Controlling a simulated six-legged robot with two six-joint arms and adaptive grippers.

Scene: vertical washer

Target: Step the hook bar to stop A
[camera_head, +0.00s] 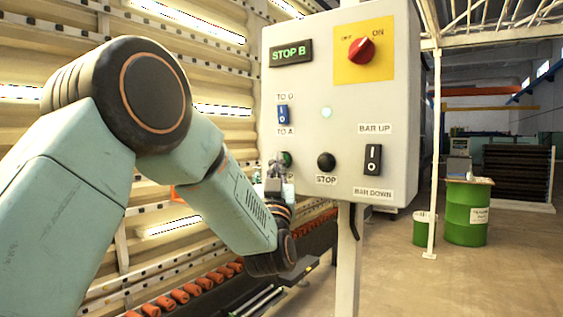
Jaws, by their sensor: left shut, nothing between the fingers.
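A blue rocker switch (283,114) sits between the labels "TO D" (last letter unclear) and "TO A". Below it is a green button (287,159), with its label partly hidden by my gripper. My left gripper (275,168) is shut and empty, pointing up just beside the green button; I cannot tell whether it touches. A black STOP button (326,162) and a black bar up/down rocker (373,159) are to the right. I cannot pick out the hook bar. My right gripper is out of view.
A red knob (362,50) on a yellow plate and a lit pale lamp (326,112) are also on the box. The washer's slatted wall, with orange rollers (180,296) below, fills the left. Green drums (467,212) stand at the right, with open floor before them.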

